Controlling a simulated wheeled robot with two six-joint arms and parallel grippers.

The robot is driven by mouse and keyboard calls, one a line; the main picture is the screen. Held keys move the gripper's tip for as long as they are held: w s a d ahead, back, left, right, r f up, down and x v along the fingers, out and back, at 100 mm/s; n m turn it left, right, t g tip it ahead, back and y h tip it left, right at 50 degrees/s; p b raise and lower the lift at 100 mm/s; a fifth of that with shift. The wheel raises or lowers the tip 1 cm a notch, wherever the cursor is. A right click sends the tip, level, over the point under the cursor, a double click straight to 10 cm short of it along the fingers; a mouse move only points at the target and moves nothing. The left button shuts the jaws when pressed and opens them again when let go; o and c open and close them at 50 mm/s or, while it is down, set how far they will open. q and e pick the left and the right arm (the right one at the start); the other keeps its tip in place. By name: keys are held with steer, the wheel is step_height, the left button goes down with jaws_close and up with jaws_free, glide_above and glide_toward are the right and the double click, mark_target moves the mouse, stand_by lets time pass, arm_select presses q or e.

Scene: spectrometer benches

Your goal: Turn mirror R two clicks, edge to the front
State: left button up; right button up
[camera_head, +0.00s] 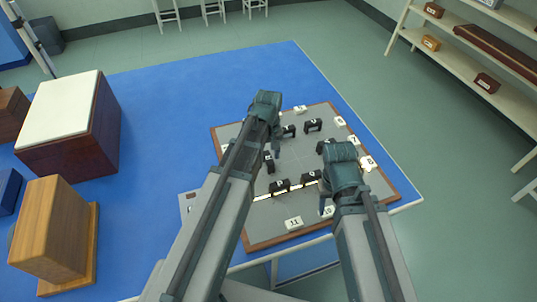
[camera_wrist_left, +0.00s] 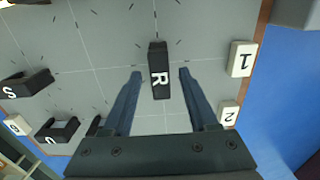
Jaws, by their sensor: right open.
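Mirror R, a black upright block with a white R on top, stands on the grey board between my left gripper's fingers in the left wrist view (camera_wrist_left: 158,82). My left gripper (camera_wrist_left: 160,74) is open, with one finger on each side of the mirror and a visible gap on both sides. In the head view my left gripper (camera_head: 275,143) is over the left part of the board, and a dark block (camera_head: 268,164) by its fingers appears to be mirror R. My right gripper (camera_head: 326,205) is open above the board's front right, its fingers largely hidden by its own body.
The wood-edged grey board (camera_head: 255,213) lies on a blue surface. Other black mirrors, including S (camera_wrist_left: 25,87) and U (camera_wrist_left: 57,132), stand nearby. White number tiles 1 (camera_wrist_left: 241,60) and 2 (camera_wrist_left: 228,114) line one edge. A wooden block (camera_head: 52,228) stands at the left.

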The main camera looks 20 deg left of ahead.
mark_target(268, 157)
arm_select(q)
steer(key=shift+r, duration=0.1)
step_height(268, 157, up, 14)
steer(key=p, duration=1.3)
steer(key=shift+p, duration=0.4)
arm_select(e)
step_height(268, 157, up, 14)
arm_select(q)
steer(key=shift+f, duration=0.2)
arm_select(e)
steer(key=shift+f, duration=0.15)
